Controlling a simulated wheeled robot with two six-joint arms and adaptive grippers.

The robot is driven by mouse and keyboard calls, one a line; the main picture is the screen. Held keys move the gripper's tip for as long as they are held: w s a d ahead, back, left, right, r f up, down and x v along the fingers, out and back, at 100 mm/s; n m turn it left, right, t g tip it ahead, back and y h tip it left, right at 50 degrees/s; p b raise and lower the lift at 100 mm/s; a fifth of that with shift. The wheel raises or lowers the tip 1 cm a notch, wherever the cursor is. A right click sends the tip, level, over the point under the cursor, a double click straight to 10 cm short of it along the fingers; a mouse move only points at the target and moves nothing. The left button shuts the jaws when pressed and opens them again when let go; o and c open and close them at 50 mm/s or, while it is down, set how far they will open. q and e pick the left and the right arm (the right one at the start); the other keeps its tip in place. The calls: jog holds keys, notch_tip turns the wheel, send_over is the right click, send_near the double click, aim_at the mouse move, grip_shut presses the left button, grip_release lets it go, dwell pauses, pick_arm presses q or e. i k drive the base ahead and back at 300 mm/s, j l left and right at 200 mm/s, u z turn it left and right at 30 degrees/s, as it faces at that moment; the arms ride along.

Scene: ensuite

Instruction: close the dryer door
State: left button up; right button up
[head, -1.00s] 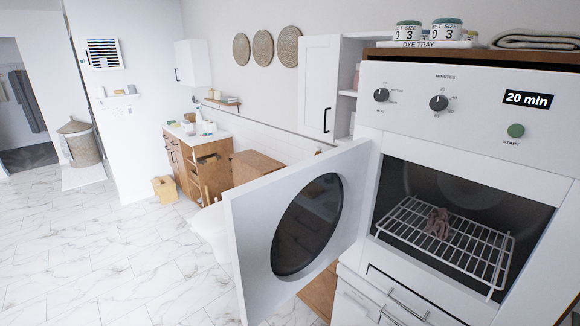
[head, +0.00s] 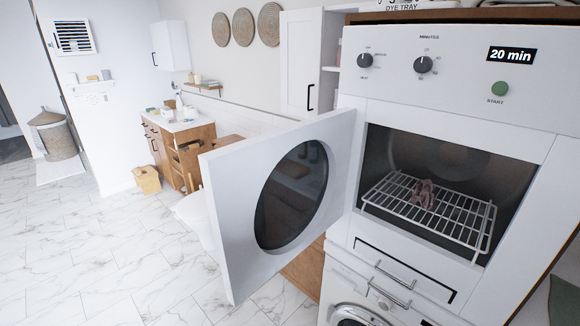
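The dryer (head: 470,90) is a white unit on the right in the head view, with knobs, a green start button (head: 499,88) and a display reading 20 min. Its white door (head: 230,200) with a round dark window (head: 291,196) stands wide open, swung out to the left of the opening. Inside the dark drum space is a white wire rack (head: 440,215) with a small crumpled brownish-pink cloth (head: 424,193) on it. Neither of my grippers shows in the view.
A drawer with a handle (head: 395,275) and a front-loading machine (head: 355,312) are below the dryer. A wooden vanity (head: 180,150), a small bin (head: 147,180) and a wicker basket (head: 55,135) stand farther back. The marble floor (head: 90,245) at left is clear.

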aim_at(270, 195)
jog(key=i+j+z, duration=0.1)
jog(key=z, duration=0.4)
jog(key=j+z, duration=0.2)
jog(key=z, duration=0.25)
jog(key=i+j+z, duration=0.1)
jog(key=j+z, duration=0.15)
jog(key=z, duration=0.25)
jog(key=j+z, duration=0.2)
jog(key=j, duration=0.6)
jog(key=j+z, duration=0.2)
jog(key=j, duration=0.55)
jog(key=k+j+z, duration=0.2)
jog(key=j, duration=0.55)
